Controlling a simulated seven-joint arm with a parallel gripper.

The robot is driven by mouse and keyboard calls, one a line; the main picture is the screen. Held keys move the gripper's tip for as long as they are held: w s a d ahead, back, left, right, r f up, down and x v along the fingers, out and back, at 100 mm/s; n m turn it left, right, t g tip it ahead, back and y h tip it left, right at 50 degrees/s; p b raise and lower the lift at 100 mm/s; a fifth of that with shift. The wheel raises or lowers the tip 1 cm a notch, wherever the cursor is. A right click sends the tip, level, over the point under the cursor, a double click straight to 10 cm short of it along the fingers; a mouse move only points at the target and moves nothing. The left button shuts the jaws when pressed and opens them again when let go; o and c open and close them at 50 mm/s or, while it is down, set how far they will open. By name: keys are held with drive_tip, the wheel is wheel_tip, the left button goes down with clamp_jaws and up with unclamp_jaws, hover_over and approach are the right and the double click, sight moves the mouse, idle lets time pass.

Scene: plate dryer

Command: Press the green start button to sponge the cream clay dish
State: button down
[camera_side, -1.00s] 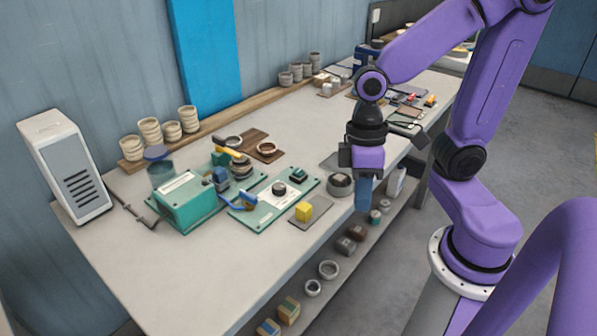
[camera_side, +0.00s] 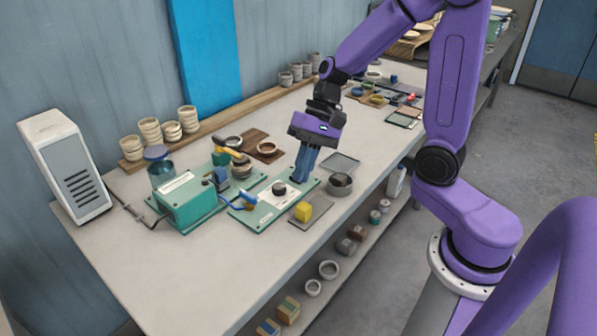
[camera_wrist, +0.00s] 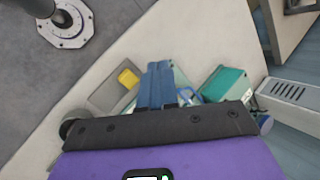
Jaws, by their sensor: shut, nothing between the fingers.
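My gripper (camera_side: 300,178) is shut and empty, its blue fingers pointing down at the far right end of a green-edged control panel (camera_side: 262,219). The fingertips cover the spot where a small dark block stood; I cannot tell whether they touch it. A black knob (camera_side: 279,188) stands just left of the fingers. I cannot pick out the green start button. In the wrist view, the shut fingers (camera_wrist: 159,66) hide part of the panel.
A teal machine box (camera_side: 187,203) stands left of the panel. A yellow block (camera_side: 303,211) sits on a grey mat (camera_side: 318,204) in front. A grey bowl (camera_side: 340,183) stands to the right. Cream cups (camera_side: 150,130) line the back shelf. The front left table is clear.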

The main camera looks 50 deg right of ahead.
drive_tip(key=w+d+m+t, duration=0.7)
drive_tip(key=w+d+m, duration=0.3)
drive_tip(key=d+m, duration=0.3)
drive_tip(key=shift+w+d+f, duration=0.2)
drive_tip(key=shift+w+f, duration=0.15)
drive_tip(key=shift+f, duration=0.05)
drive_tip(key=shift+f, duration=4.45)
drive_tip(key=shift+f, duration=0.4)
